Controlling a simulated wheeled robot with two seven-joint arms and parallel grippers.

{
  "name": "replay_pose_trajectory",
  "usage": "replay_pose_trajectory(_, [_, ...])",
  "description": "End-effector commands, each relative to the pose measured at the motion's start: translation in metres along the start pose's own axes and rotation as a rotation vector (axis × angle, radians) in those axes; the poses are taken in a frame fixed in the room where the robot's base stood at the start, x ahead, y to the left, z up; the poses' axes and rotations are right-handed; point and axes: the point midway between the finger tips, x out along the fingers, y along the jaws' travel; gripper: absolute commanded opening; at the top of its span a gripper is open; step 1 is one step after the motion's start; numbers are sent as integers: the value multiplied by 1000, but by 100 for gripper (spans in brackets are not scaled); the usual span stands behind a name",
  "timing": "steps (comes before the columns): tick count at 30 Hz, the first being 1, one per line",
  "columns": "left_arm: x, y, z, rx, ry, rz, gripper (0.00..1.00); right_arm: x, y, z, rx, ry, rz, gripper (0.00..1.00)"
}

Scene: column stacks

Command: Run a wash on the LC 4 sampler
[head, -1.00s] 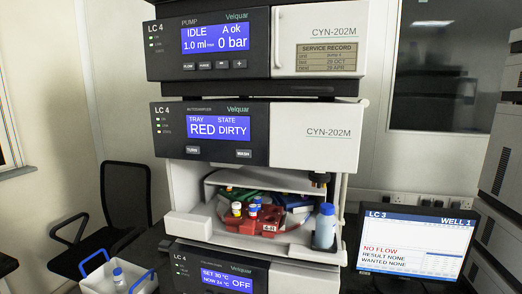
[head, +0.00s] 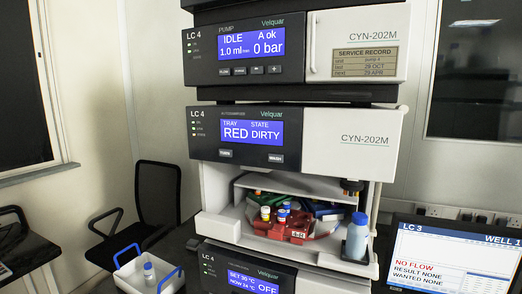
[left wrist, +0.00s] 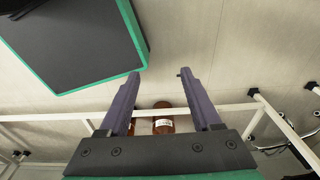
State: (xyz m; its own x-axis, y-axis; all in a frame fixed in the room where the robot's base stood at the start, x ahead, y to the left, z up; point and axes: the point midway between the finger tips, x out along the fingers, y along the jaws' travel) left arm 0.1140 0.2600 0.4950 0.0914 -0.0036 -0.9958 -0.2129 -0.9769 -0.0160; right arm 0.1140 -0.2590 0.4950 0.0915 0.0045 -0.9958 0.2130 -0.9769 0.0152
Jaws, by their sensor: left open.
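The LC 4 autosampler (head: 365,150) is the middle unit of the stack in the head view. Its display (head: 251,133) reads TRAY RED, STATE DIRTY. Below the display are a TURN button (head: 225,153) and a WASH button (head: 262,157). Its open bay holds a red tray (head: 284,230) with several vials, and green and blue trays lie partly hidden behind. A blue-capped bottle (head: 357,241) stands at the bay's right. My left gripper (left wrist: 160,74) shows only in the left wrist view, open and empty, away from the sampler. My right gripper is not in view.
The LC 4 pump (head: 360,50) above reads IDLE, 0 bar. A lower unit (head: 248,277) reads OFF. An LC 3 monitor (head: 455,258) stands at right. A white carrier (head: 137,284) with blue handles and a black chair (head: 157,195) are at left. The left wrist view shows a brown bottle (left wrist: 163,122) beyond a white rail.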

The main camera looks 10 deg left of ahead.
Motion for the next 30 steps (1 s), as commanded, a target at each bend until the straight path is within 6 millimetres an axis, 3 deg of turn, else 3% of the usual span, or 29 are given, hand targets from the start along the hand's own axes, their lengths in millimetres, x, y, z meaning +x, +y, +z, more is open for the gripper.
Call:
replay_pose_trajectory(23, [0,0,0,0,0,0,65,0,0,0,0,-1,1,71])
replay_pose_trajectory(25, [0,0,0,0,0,0,46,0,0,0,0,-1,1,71])
replay_pose_trajectory(28, [0,0,0,0,0,0,8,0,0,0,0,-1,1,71])
replay_pose_trajectory(29, [0,0,0,0,0,0,0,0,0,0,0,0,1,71])
replay_pose_trajectory(30, [0,0,0,0,0,0,0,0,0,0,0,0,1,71])
